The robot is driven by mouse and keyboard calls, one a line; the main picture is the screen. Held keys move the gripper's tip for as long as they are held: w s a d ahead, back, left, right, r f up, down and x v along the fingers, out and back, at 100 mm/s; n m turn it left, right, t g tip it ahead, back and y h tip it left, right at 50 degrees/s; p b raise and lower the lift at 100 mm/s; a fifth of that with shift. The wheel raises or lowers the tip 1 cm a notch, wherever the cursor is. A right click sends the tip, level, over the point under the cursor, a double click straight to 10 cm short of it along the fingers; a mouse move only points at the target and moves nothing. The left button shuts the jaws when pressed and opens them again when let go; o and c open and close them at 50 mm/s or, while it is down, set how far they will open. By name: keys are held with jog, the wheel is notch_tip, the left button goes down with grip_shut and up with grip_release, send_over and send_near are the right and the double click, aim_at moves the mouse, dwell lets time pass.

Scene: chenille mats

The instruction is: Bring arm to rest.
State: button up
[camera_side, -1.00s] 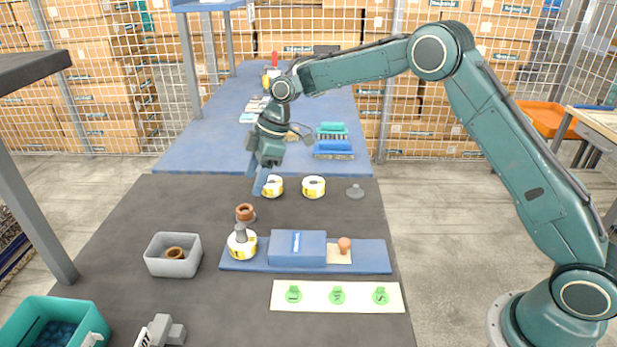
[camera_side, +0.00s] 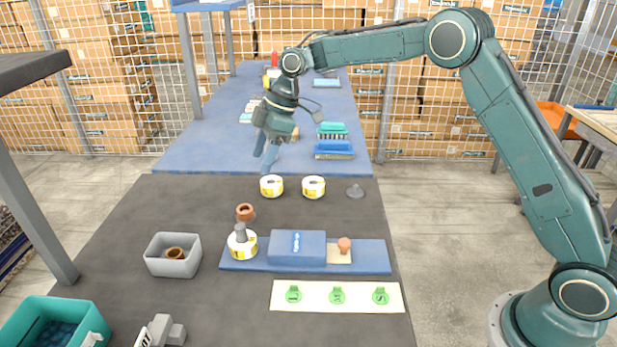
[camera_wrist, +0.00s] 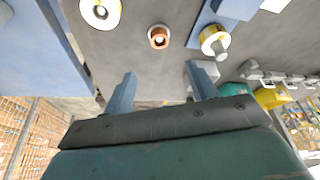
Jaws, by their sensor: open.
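My gripper (camera_side: 267,158) hangs in the air in the side view, above the seam between the dark mat and the blue table. In the wrist view my gripper (camera_wrist: 163,85) shows two blue fingers spread wide apart with nothing between them. Below it on the dark mat (camera_side: 140,215) stand two white and yellow rolls, a left one (camera_side: 271,186) and a right one (camera_side: 313,187). My gripper touches nothing that I can see.
A blue board (camera_side: 375,258) bears a blue box (camera_side: 297,247), a roll with a grey peg (camera_side: 242,243) and a brown knob (camera_side: 344,245). A brown ring (camera_side: 245,212), grey bin (camera_side: 172,268), teal crate (camera_side: 97,322) and white strip (camera_side: 337,303) lie nearby. Brushes (camera_side: 333,150) stand behind.

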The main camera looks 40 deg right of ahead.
jog(key=s+d+r+m+t+h, duration=0.1)
jog(key=s+d+r+m, duration=0.15)
jog(key=s+r, duration=0.55)
jog(key=s+d+r+m+t+h, duration=0.15)
jog(key=s+r+m, duration=0.35)
jog(key=s, duration=0.5)
jog(key=s+d+f+m, duration=0.1)
jog(key=s+d+m, duration=0.2)
jog(key=s, duration=0.8)
jog(key=s+d+f+m+t+h, duration=0.1)
jog(key=s+d+f+m, duration=0.1)
jog(key=s, duration=0.9)
jog(key=shift+s+d+f+m, duration=0.25)
jog(key=shift+d+m, duration=0.3)
jog(key=shift+d, duration=0.3)
